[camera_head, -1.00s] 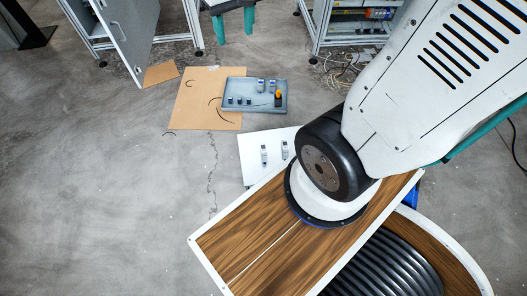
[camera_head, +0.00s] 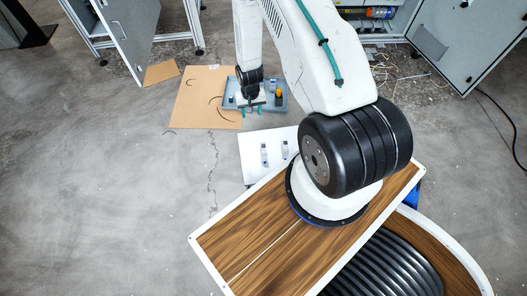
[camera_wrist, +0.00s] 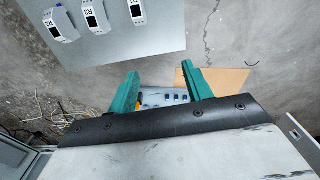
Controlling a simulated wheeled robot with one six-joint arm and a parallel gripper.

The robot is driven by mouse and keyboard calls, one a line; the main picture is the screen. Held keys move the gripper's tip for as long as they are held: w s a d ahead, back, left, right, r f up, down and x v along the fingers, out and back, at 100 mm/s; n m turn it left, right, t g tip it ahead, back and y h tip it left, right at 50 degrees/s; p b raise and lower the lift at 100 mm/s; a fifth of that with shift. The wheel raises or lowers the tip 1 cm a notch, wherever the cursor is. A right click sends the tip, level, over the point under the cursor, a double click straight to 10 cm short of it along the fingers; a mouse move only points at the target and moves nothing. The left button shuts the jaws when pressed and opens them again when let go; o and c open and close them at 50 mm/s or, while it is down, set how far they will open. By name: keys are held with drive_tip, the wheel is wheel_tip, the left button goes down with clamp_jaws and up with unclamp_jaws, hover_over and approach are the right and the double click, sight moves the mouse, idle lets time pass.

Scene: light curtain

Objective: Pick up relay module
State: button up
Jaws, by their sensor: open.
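White modules with dark faces sit on a pale plate. In the wrist view, three are labelled R3 (camera_wrist: 60,24), R2 (camera_wrist: 96,15) and R1 (camera_wrist: 137,11). In the head view, two of them show, left (camera_head: 264,153) and right (camera_head: 284,150). My gripper (camera_head: 253,108) is over the front part of a blue-grey tray, beyond the plate. In the wrist view, its teal fingers (camera_wrist: 160,90) are spread apart with nothing held between them. Several small blue-and-white parts (camera_wrist: 168,97) in the tray show beyond the gap. I cannot tell which part is the relay module.
The tray (camera_head: 230,101) also holds an orange-and-black part (camera_head: 278,95) and lies partly on a brown cardboard sheet (camera_head: 200,110). The pale plate (camera_head: 253,136) is nearer. Cabinets with an open door (camera_head: 125,40) stand behind. Floor at left is clear.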

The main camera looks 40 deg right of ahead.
drive_tip(key=m, duration=0.1)
hover_over(264, 147)
drive_tip(key=f, duration=1.4)
drive_tip(key=shift+w+a+f, duration=0.15)
drive_tip(key=shift+w+a, duration=0.05)
drive_tip(key=f, duration=0.8)
drive_tip(key=shift+s+d, duration=0.1)
drive_tip(key=shift+s, duration=0.1)
drive_tip(key=shift+c, duration=0.3)
drive_tip(key=shift+r, duration=0.1)
drive_tip(key=c, duration=1)
